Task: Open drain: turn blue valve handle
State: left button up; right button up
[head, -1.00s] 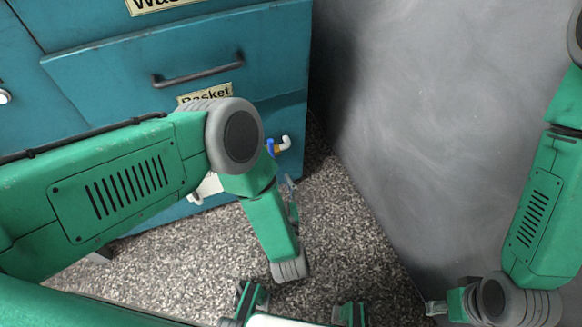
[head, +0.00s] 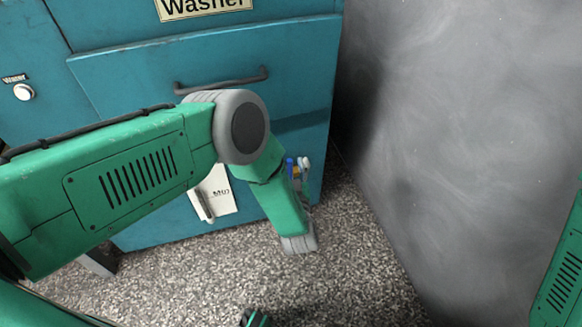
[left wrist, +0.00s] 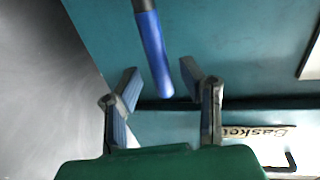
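The blue valve handle (head: 290,168) is at the lower right of the teal machine, beside a small white fitting (head: 304,163). In the left wrist view the blue handle (left wrist: 155,55) reaches down from a dark upper part, its free end between my finger pads. My left gripper (left wrist: 161,82) is open, one finger on each side of the handle. I cannot tell whether either finger touches it. In the head view my left forearm and wrist hide most of this gripper.
The teal machine has a drawer handle (head: 220,81), a washer label (head: 205,7) and a white tag (head: 217,190). A basket label (left wrist: 258,132) shows in the left wrist view. A grey wall (head: 440,140) stands at right.

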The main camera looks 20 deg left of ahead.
pick_arm(q)
jog(key=shift+w+a, duration=0.25)
jog(key=shift+a, duration=0.1)
jog(key=shift+d, duration=0.25)
grip_shut()
jog(key=shift+a, duration=0.1)
